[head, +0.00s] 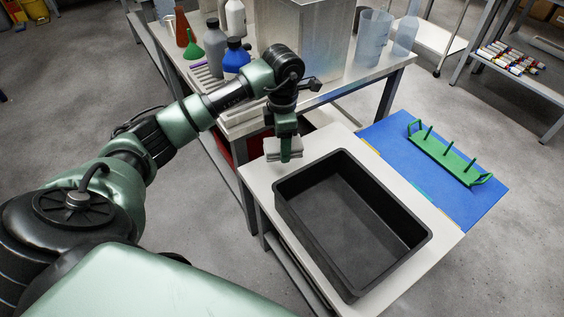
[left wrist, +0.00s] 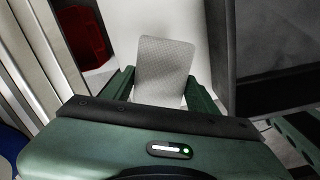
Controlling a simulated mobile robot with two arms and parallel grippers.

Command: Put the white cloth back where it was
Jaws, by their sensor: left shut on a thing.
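The white cloth (head: 272,150) is a small pale folded pad. My left gripper (head: 287,153) is shut on it and holds it near the back left corner of the white table (head: 258,174), just outside the black tray (head: 283,205). In the left wrist view the cloth (left wrist: 165,68) stands up between the two green fingers of the gripper (left wrist: 160,88). I cannot tell whether its lower edge touches the table. My right gripper is not in view.
The empty black tray fills most of the white table. A blue mat (head: 470,208) with a green peg rack (head: 445,155) lies to the right. Behind, a workbench holds bottles, a large metal box (head: 300,35) and a clear beaker (head: 372,38).

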